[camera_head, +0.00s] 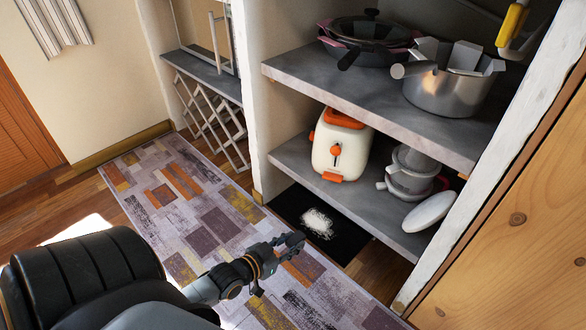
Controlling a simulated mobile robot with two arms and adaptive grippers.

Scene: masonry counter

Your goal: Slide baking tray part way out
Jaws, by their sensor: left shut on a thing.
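The baking tray (345,247) appears as a flat black sheet low down beneath the lower shelf, with a whitish patch on it. Its near edge shows in front of the shelf opening, and its back part is hidden under the shelf. My left gripper (293,242) is at the near edge of the tray, shut on that edge; the exact contact is small and dark. My right gripper is not in view.
Above the tray, the lower shelf (295,158) holds a white and orange toaster (340,146) and stacked cookware. The upper shelf (300,72) holds pans and a metal pot (447,92). A patterned rug (215,220) covers open floor in front. A wooden panel (520,250) stands at right.

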